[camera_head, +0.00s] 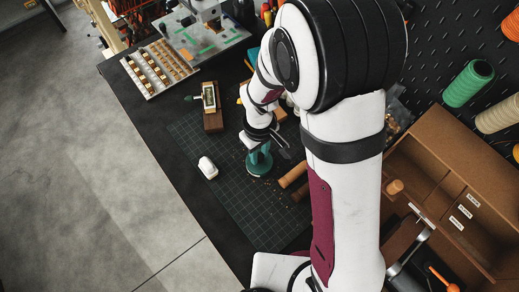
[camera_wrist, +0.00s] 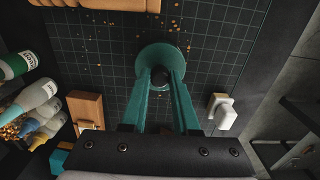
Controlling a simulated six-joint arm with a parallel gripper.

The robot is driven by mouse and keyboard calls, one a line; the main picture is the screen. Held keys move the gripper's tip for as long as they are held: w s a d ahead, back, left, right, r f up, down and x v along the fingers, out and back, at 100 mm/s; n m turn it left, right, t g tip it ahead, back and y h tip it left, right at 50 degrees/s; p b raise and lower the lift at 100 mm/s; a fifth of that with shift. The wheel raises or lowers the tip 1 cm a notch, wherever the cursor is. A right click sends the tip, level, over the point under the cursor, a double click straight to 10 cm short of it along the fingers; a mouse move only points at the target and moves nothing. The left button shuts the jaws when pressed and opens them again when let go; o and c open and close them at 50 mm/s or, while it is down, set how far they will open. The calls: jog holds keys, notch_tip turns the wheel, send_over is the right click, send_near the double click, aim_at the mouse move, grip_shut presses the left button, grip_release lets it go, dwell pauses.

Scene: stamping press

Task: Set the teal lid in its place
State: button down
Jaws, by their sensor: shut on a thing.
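The teal lid (camera_wrist: 158,54) is a round disc with a dark knob at its middle in the wrist view. My gripper (camera_wrist: 161,80) has its two fingers closed in on the knob and is shut on the lid. In the head view the lid (camera_head: 259,165) shows as a teal round piece below my gripper (camera_head: 262,147), over the dark gridded cutting mat. I cannot tell whether the lid touches the mat or hangs just above it. The arm hides part of the bench. I cannot make out the lid's place.
A white block (camera_head: 208,168) stands left of the lid on the mat (camera_head: 237,207). A wooden roller (camera_head: 293,173) and brown crumbs lie to the right. A wooden block with a brass piece (camera_head: 211,108) stands behind. A wooden organizer (camera_head: 437,160) fills the right. The mat's front is clear.

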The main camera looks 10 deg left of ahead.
jog(key=c, duration=0.6)
grip_release()
jog(key=shift+f, duration=0.15)
notch_tip(320, 180, up, 16)
jog(key=shift+f, duration=0.1)
jog(key=shift+d, duration=0.1)
jog(key=s+d+m, duration=0.3)
jog(key=s+m, duration=0.2)
jog(key=s+d+r+m+y, duration=0.1)
jog(key=s+d+m, duration=0.2)
jog(key=s, duration=0.3)
jog(key=s+d+m, duration=0.4)
jog(key=s+m, duration=0.2)
jog(key=shift+r+m+y, duration=0.3)
jog(key=shift+r+y, duration=0.05)
jog(key=shift+y, duration=0.05)
